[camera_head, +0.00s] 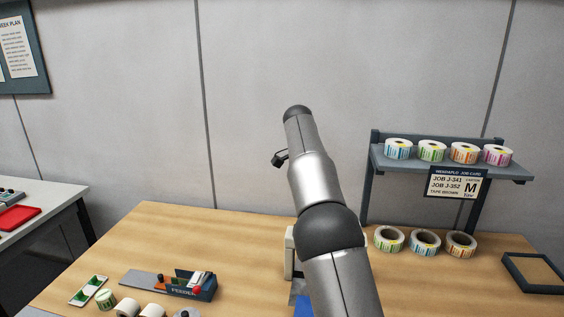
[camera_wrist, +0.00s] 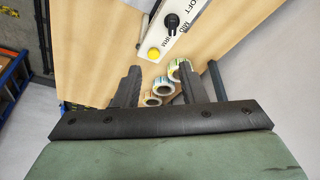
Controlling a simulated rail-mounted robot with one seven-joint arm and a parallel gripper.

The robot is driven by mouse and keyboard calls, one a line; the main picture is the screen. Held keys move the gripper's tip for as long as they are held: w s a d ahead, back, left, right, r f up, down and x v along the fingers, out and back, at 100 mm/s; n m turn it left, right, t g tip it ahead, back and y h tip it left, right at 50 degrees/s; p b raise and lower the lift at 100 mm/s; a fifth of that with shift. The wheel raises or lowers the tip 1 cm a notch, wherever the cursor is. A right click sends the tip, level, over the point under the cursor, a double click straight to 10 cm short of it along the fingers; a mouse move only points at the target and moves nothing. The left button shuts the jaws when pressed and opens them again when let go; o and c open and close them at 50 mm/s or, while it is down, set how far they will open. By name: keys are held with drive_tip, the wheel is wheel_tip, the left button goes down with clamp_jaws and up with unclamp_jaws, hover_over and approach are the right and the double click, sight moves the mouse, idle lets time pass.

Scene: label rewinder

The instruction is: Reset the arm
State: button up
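My arm rises from the bottom of the head view, over the wooden table (camera_head: 150,235), its far end against the grey wall. The gripper itself is not discernible in that view. In the wrist view my gripper (camera_wrist: 161,68) is open, its two dark fingers apart. No held thing shows between them. Beyond the fingers, some way off, are several label rolls (camera_wrist: 166,83). A white panel (camera_wrist: 190,22) with a black knob (camera_wrist: 172,23) and a yellow button (camera_wrist: 153,54) lies past the fingertips. In the head view my arm hides most of a white machine (camera_head: 289,250).
A grey shelf rack (camera_head: 375,165) at right holds label rolls (camera_head: 431,150), with more rolls (camera_head: 424,242) beneath and a job card (camera_head: 458,186). A dark-rimmed tray (camera_head: 508,270) lies far right. A feeder (camera_head: 190,286) stands front left. A side table (camera_head: 45,198) is at left.

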drive_tip(key=s+d+n+y, duration=0.2)
drive_tip(key=s+d, duration=0.2)
drive_tip(key=s, duration=0.3)
drive_tip(key=s+a+f+n+b, duration=0.1)
drive_tip(key=s+f+n, duration=0.3)
drive_tip(key=s, duration=0.8)
drive_tip(key=s+a+f+n+y+b, duration=0.1)
drive_tip(key=s+f+n, duration=0.3)
drive_tip(key=s, duration=0.9)
drive_tip(key=s+a+f+n+b, duration=0.1)
drive_tip(key=s+f+n, duration=0.3)
drive_tip(key=s+f, duration=0.4)
drive_tip(key=s+a, duration=0.1)
drive_tip(key=s, duration=0.3)
drive_tip(key=shift+s+a+y+b, duration=0.25)
drive_tip(key=shift+s+y+b, duration=0.05)
drive_tip(key=shift+s+b, duration=0.1)
